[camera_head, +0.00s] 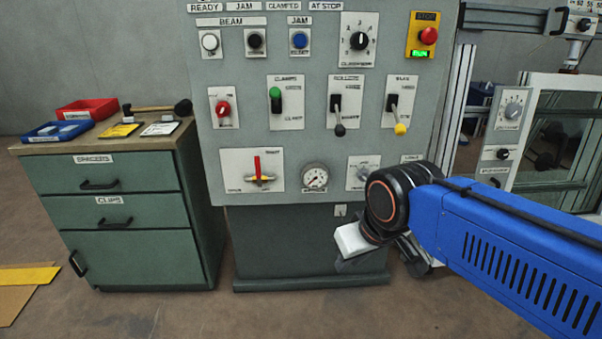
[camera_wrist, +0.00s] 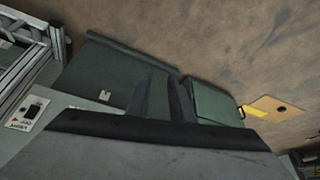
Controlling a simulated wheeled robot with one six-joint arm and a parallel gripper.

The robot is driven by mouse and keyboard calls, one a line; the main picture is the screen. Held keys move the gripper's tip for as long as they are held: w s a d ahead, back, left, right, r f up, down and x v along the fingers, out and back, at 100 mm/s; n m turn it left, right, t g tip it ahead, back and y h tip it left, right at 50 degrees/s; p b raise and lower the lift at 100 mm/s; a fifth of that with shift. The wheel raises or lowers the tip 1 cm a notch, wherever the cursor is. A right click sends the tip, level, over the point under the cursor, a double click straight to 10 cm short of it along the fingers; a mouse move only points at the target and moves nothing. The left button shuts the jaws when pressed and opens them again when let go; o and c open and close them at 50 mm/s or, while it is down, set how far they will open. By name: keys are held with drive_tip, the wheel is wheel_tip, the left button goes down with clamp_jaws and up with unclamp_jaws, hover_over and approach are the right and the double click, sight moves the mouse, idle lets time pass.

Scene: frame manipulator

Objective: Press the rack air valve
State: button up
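The grey control panel (camera_head: 300,145) stands upright in the head view. Low on it is a valve with a red lever (camera_head: 257,165) on a yellow body, on a white plate. A round gauge (camera_head: 315,177) sits to its right, and another small knob (camera_head: 364,173) beside that.
A green drawer cabinet (camera_head: 135,215) stands left of the panel, with red (camera_head: 87,109) and blue (camera_head: 58,131) trays on top. Switches, levers and a stop button (camera_head: 428,36) fill the upper panel. A framed enclosure (camera_head: 550,140) is at right. Floor in front is mostly clear.

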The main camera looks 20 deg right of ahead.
drive_tip(key=w+r, duration=0.2)
drive_tip(key=w, duration=0.4)
drive_tip(key=w+r+m+y, duration=0.1)
drive_tip(key=w+r, duration=0.2)
drive_tip(key=w, duration=0.3)
drive_tip(key=w+a+r+m, duration=0.1)
drive_tip(key=w+r, duration=0.1)
drive_tip(key=w, duration=0.4)
drive_tip(key=shift+a+r+t+y, duration=0.1)
drive_tip(key=shift+r+t+y, duration=0.2)
drive_tip(key=shift+r+t, duration=0.1)
clamp_jaws()
drive_tip(key=w+d+r+m, duration=0.1)
drive_tip(key=w, duration=0.8)
drive_tip(key=w+d+r+m+t+y, duration=0.1)
drive_tip(key=w, duration=0.9)
drive_tip(key=shift+d+r+m, duration=0.3)
drive_tip(key=shift+r+m, duration=0.05)
drive_tip(key=shift+m, duration=0.05)
approach(258, 172)
wheel_tip(258, 172, down, 4)
drive_tip(key=w+d, duration=0.2)
drive_tip(key=w, duration=0.1)
drive_tip(key=shift+w+a+r, duration=0.1)
drive_tip(key=shift+w+a, duration=0.25)
drive_tip(key=shift+a, duration=0.25)
